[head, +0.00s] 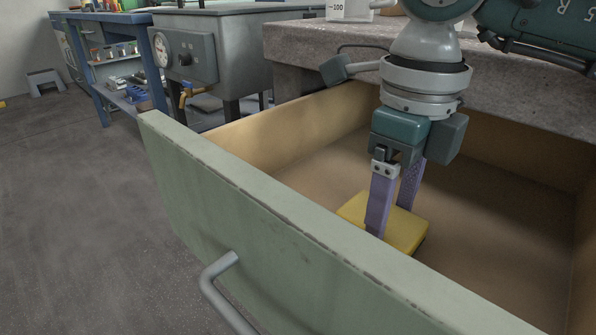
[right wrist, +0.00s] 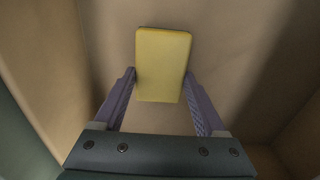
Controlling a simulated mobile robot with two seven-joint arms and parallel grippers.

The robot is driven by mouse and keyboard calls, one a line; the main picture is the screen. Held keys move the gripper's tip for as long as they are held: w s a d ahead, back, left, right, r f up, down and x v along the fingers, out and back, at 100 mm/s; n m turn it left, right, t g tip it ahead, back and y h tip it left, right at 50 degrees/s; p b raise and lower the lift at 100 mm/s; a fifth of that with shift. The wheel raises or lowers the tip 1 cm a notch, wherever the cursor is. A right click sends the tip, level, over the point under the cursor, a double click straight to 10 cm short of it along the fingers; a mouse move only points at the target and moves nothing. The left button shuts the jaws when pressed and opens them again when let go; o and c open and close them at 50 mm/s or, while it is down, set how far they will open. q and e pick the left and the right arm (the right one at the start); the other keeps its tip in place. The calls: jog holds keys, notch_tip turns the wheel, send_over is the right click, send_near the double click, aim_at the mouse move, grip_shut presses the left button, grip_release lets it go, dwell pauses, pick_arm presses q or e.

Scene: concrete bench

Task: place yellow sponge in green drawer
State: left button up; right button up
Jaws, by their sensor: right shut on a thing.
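The green drawer (head: 260,222) is pulled open below the concrete bench, its pale wooden inside showing. My right gripper (head: 388,222) reaches down into the drawer from above. Its purple fingers are shut on the yellow sponge (head: 408,232), one finger on each side. In the right wrist view the sponge (right wrist: 163,62) sits between the fingertips, with the drawer floor (right wrist: 215,50) behind it. The sponge is inside the drawer walls, low down; I cannot tell whether it touches the floor. My left gripper is not in view.
The concrete bench top (head: 300,42) overhangs the drawer's back. The drawer's metal handle (head: 220,285) sticks out in front. The drawer floor around the sponge is bare. A grey machine with a dial (head: 185,57) and a blue shelf unit (head: 105,60) stand to the left.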

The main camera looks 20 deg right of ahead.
jog(key=shift+f, duration=0.85)
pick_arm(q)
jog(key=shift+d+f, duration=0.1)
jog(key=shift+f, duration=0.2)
pick_arm(e)
jog(key=shift+f, duration=0.1)
jog(key=o, duration=1.1)
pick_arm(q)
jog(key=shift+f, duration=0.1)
pick_arm(e)
jog(key=shift+o, duration=0.2)
